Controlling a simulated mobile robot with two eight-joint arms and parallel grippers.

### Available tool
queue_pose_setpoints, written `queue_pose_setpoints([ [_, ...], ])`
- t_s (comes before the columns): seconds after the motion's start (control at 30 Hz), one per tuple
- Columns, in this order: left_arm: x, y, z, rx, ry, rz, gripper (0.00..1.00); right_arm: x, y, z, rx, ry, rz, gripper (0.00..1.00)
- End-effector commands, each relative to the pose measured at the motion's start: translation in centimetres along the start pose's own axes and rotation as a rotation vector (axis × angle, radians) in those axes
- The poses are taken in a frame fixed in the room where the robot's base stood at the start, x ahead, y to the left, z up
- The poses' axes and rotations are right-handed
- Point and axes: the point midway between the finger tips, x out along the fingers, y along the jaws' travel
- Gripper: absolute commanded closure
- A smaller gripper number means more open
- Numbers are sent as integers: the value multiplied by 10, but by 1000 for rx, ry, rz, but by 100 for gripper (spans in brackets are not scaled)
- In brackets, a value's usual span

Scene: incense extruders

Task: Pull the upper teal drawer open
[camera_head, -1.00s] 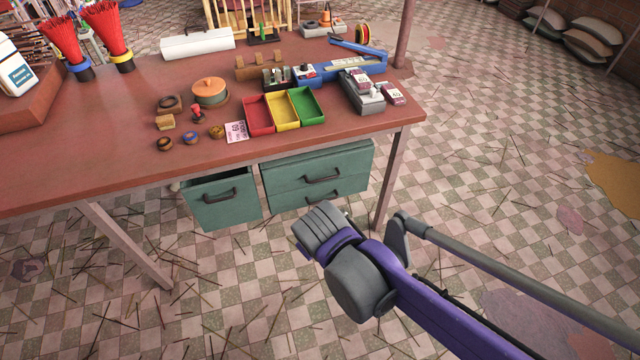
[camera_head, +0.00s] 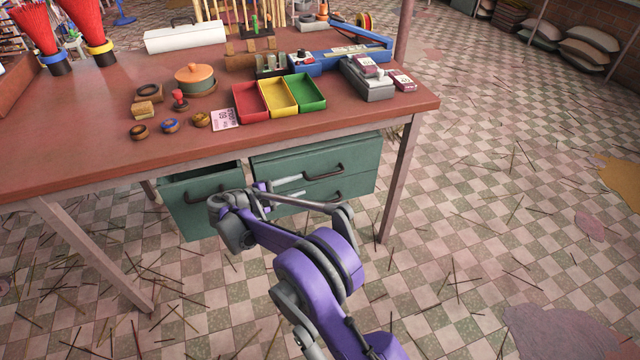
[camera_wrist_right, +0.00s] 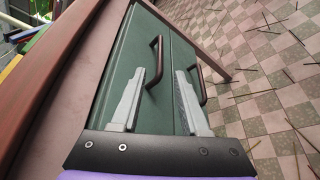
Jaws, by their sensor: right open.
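The upper teal drawer (camera_head: 280,165) is the top one of two stacked under the table's right side, and looks shut. Its dark bar handle (camera_head: 325,175) also shows in the wrist view (camera_wrist_right: 157,62). My right gripper (camera_head: 302,188) is open and empty, its pale fingers pointing at the drawer front near the handle's left end. In the wrist view the right gripper's fingertips (camera_wrist_right: 160,73) lie on either side of the upper handle; I cannot tell whether they touch it. The lower drawer's handle (camera_wrist_right: 202,84) is just right of the right finger. My left gripper is out of view.
A separate teal drawer (camera_head: 195,210) at the left stands pulled out. The table's front edge (camera_head: 240,148) overhangs the drawers, and a table leg (camera_head: 399,180) stands to their right. Trays and small goods cover the tabletop. The floor at right is mostly clear, with scattered sticks.

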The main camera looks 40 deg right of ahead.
Motion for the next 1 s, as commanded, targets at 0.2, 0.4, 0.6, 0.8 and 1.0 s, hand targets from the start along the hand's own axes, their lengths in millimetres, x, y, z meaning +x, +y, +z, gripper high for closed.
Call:
queue_pose_setpoints([
  [0.2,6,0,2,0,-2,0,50,12,-3,-8,-10,-23,26,55],
  [0.4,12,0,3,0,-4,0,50,46,-3,-7,-8,-23,24,55],
  [0.6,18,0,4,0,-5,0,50,83,-2,-7,-8,-22,24,55],
  [0.8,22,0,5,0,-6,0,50,105,-1,-6,-9,-19,24,55],
  [1.0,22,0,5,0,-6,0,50,110,0,-6,-9,-19,24,55],
])
